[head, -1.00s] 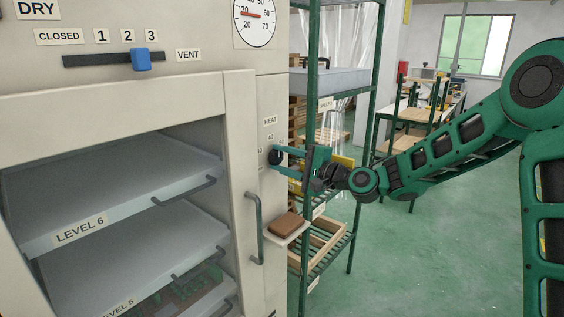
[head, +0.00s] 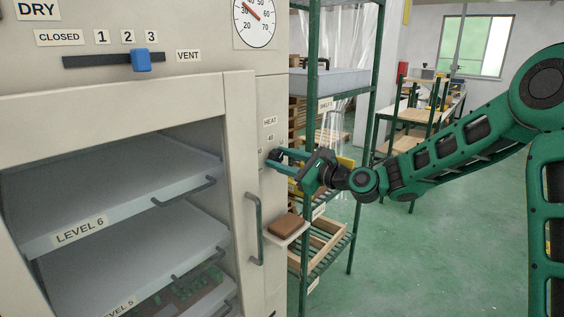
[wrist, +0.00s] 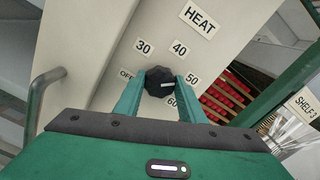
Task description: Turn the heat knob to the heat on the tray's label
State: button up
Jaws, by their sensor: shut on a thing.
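The black heat knob (wrist: 160,80) is on the cabinet's side panel, under the HEAT label (wrist: 199,20). In the wrist view the marks OFF, 30, 40, 50 and 60 surround it. The knob's white line lies on its right side, towards 50. My gripper (wrist: 157,84) is shut on the knob, one finger on each side. In the head view my gripper (head: 277,157) reaches the panel from the right and mostly hides the knob. No tray label giving a heat is readable.
The round gauge (head: 253,22) has a red needle pointing up and left. The blue vent slider (head: 141,60) sits near 3. The cabinet holds LEVEL 6 (head: 80,230) and LEVEL 5 shelves. A green rack (head: 311,110) stands close behind my gripper. A brown block (head: 286,224) lies on a small ledge below.

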jog(key=shift+w+d+f+m, duration=0.15)
jog(key=shift+f+m, duration=0.15)
jog(key=shift+m, duration=0.6)
jog(key=o, duration=1)
jog(key=shift+f, duration=0.1)
jog(key=shift+o, duration=0.2)
jog(key=shift+r, duration=0.2)
jog(key=v, duration=1)
jog(key=shift+s+d, duration=0.2)
jog(key=shift+s, duration=0.1)
jog(key=shift+f, duration=0.1)
